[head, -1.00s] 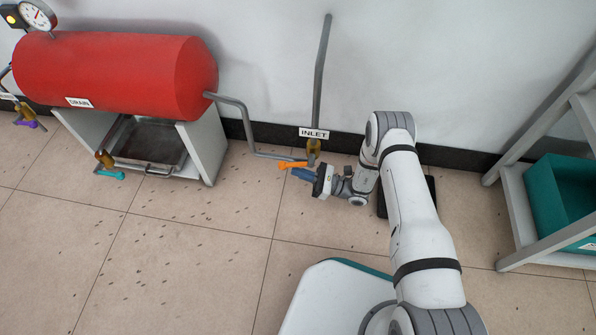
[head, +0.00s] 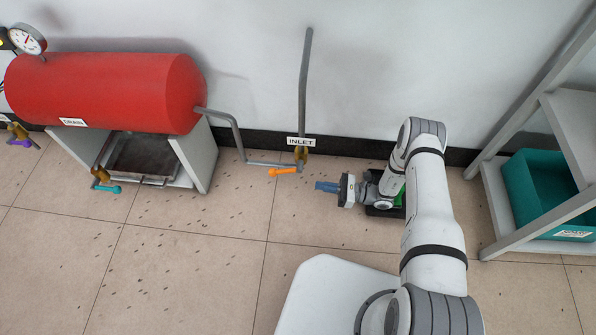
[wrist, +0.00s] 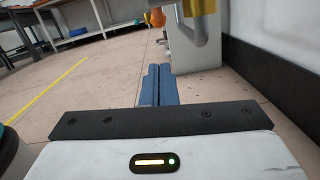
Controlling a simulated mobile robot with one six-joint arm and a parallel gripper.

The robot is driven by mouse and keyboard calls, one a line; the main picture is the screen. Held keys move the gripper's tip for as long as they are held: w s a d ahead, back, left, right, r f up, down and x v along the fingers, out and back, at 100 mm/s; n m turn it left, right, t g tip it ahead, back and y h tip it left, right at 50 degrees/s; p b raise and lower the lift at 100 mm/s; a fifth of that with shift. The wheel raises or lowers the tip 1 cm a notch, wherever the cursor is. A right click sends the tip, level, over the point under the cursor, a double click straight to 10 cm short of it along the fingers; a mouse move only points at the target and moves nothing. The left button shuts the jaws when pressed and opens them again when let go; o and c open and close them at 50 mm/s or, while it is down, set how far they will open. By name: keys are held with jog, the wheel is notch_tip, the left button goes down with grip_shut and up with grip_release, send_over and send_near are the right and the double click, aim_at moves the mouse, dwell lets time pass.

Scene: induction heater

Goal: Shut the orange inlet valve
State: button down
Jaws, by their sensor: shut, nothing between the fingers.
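The orange inlet valve handle (head: 283,171) points left from its brass valve body (head: 301,155), at the foot of an upright grey pipe under the INLET label (head: 301,142). My gripper (head: 318,186) is to the right of the handle and apart from it. Its blue fingers are shut with nothing between them and point left. In the wrist view the shut fingers (wrist: 158,84) point ahead toward the orange handle (wrist: 156,17), which is near the top edge. The brass body (wrist: 200,6) is cut off there.
A red tank (head: 105,92) stands on a grey stand at left, with a turquoise drain handle (head: 107,188) and a purple handle (head: 20,143). A grey shelf (head: 494,195) with a teal bin (head: 545,190) is at right. The floor before the inlet valve is clear.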

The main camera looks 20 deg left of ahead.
jog(key=s+a+r+h, duration=0.2)
jog(key=a+r, duration=0.1)
jog(key=a, duration=0.8)
jog(key=shift+r+m, duration=0.25)
jog(key=shift+m, duration=0.05)
